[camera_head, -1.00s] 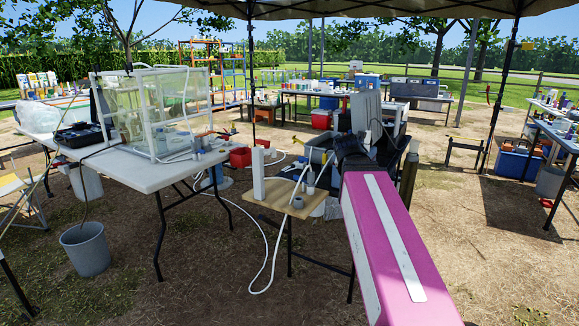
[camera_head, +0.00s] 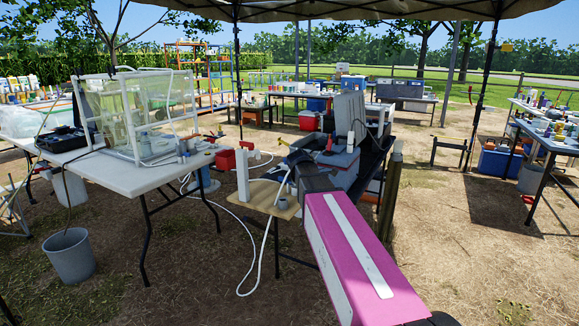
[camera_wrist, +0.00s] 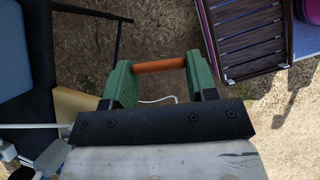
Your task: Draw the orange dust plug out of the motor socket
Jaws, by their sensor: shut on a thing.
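The orange dust plug (camera_wrist: 158,65) is a short orange rod in the wrist view. It lies crosswise between the green fingers of my gripper (camera_wrist: 158,68), which is shut on it. Bare ground shows around the plug, and no socket touches it in that view. In the head view my pink arm reaches in from the lower right. I cannot make out the gripper's fingers or the plug there. I cannot pick out the motor socket in either view.
A small wooden-topped table (camera_head: 262,197) with a white hose (camera_head: 247,262) stands ahead of my arm. A long white table (camera_head: 110,178) with a clear-walled box (camera_head: 140,110) is at left. A grey bucket (camera_head: 70,258) stands on the ground. A dark slatted surface (camera_wrist: 255,38) shows in the wrist view.

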